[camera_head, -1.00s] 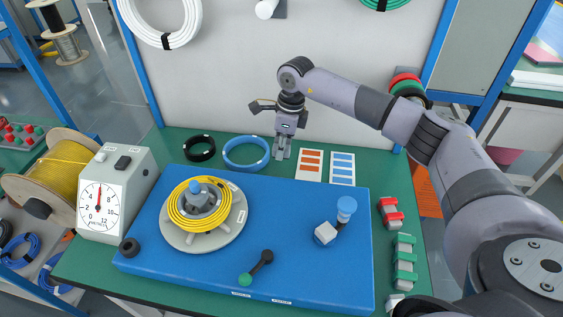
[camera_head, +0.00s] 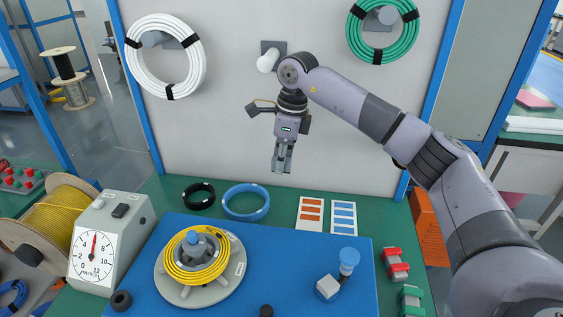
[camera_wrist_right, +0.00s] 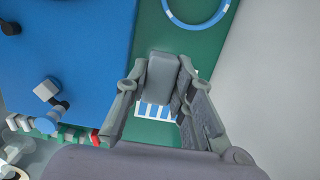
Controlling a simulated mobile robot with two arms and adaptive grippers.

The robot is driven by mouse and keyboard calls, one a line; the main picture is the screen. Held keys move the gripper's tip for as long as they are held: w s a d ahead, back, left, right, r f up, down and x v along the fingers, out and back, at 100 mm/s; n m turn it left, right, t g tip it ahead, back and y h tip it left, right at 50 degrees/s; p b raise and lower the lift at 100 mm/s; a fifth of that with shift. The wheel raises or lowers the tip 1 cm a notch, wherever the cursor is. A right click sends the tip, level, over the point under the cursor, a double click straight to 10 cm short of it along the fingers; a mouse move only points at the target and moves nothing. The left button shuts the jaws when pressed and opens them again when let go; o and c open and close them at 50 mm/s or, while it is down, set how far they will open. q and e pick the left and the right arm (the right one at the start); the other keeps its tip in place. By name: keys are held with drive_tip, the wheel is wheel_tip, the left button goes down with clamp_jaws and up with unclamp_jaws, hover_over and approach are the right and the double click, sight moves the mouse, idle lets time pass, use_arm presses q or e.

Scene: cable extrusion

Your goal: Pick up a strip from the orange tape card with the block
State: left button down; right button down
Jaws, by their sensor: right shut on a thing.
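My right gripper (camera_head: 282,160) is shut on a grey block (camera_wrist_right: 162,75), which sits between its fingers in the right wrist view. In the head view the gripper points down, above the back of the table, up and left of the cards. The orange tape card (camera_head: 310,213) is white with several orange strips and lies flat on the green table. The block and gripper hide it in the wrist view. The blue tape card (camera_head: 343,216) lies just right of it; its blue strips show below the block in the wrist view (camera_wrist_right: 153,111). My left gripper is not in view.
A blue ring (camera_head: 246,202) and a black ring (camera_head: 198,195) lie left of the cards. The blue board (camera_head: 290,260) in front carries a yellow cable coil (camera_head: 195,257) and a blue-capped post (camera_head: 348,260). Red clamps (camera_head: 396,264) stand right. A grey wall panel rises behind.

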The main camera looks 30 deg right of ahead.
drive_tip(key=c, duration=1.9)
unclamp_jaws()
clamp_jaws()
drive_tip(key=shift+d+f, duration=0.25)
drive_tip(key=shift+f, duration=0.3)
drive_tip(key=shift+s+d+f+b, duration=0.15)
drive_tip(key=shift+s+d+f, duration=0.2)
drive_tip(key=shift+d+f, duration=1.75)
drive_tip(key=shift+s+d+f+b, duration=0.15)
drive_tip(key=shift+s+d+f, duration=0.3)
drive_tip(key=shift+f, duration=3.3)
drive_tip(key=shift+s+d+f+b, duration=0.2)
drive_tip(key=shift+d+f, duration=1.2)
drive_tip(key=shift+f, duration=1.5)
